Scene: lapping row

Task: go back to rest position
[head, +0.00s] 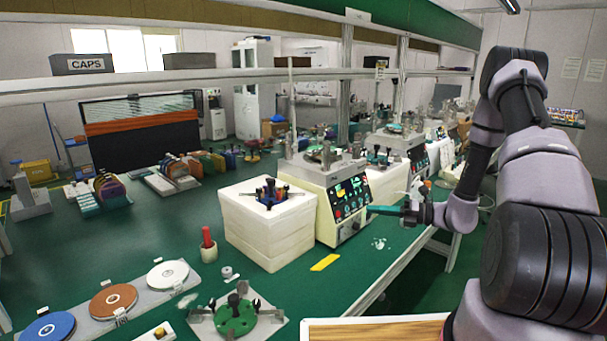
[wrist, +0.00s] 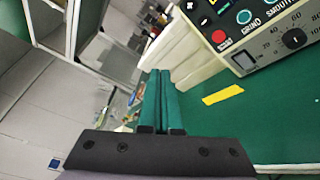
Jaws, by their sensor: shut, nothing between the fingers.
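My arm comes in from the right side of the head view and reaches over the green bench toward a lapping machine (head: 338,195). My gripper (head: 372,209) has teal fingers that point left, in front of the machine's control panel. In the wrist view the two teal fingers of my gripper (wrist: 158,75) lie side by side, shut with nothing between them. The machine's panel also shows in the wrist view (wrist: 262,28), at the upper right.
A yellow strip (head: 325,262) lies on the bench. White blocks (head: 266,228) stand left of the machine. A red cylinder (head: 206,238), coloured discs (head: 113,300) and a green fixture (head: 235,317) are nearer. A wood-topped board (head: 375,330) is at the front edge. Shelf beams cross above.

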